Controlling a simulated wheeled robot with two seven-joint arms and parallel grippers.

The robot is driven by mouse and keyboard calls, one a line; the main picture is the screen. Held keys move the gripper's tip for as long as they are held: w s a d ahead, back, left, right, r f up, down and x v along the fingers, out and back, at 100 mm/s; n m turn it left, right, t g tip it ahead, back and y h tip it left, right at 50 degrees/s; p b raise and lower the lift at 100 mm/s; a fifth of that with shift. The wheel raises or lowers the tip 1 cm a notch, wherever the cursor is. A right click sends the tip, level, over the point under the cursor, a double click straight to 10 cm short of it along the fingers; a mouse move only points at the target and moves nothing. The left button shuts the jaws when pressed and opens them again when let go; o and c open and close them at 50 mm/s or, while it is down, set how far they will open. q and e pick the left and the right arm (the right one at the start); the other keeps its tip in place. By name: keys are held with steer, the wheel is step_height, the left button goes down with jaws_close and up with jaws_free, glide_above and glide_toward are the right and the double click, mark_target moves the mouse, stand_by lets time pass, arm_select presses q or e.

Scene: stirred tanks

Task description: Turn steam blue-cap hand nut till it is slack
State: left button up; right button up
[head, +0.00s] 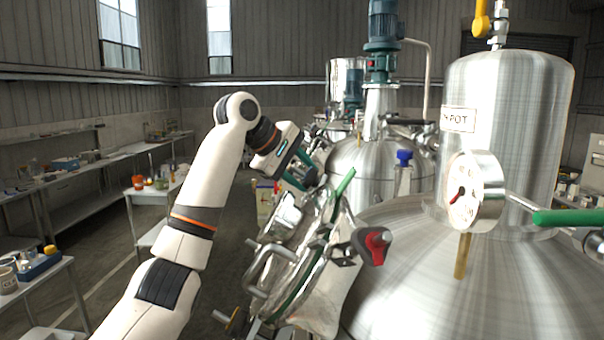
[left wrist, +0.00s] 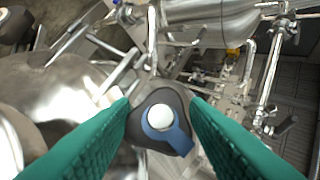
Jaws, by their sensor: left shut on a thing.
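The blue-cap hand nut (left wrist: 176,139) is a dark grey three-lobed knob with a blue cap and a pale round stud end at its middle. It shows in the left wrist view between the two green fingers of my left gripper (left wrist: 162,118), which is shut on its sides. In the head view my left gripper (head: 303,175) reaches the far side of the tilted steel lid or hatch, and I cannot make out the nut there. Whether the nut is tight or slack cannot be told. My right gripper is not in view.
A red-cap hand nut (head: 374,246) sits at the hatch's near right edge. The steel hatch (head: 322,285) has a bent handle (head: 270,268). A pressure gauge (head: 475,193) and a green-handled lever (head: 568,217) stand at right on the tank. Benches line the left wall.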

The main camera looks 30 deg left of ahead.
arm_select(q)
steer(key=o, duration=1)
steer(key=shift+b+v, duration=1.9)
steer(key=shift+v, duration=4.1)
steer(key=shift+f, duration=0.1)
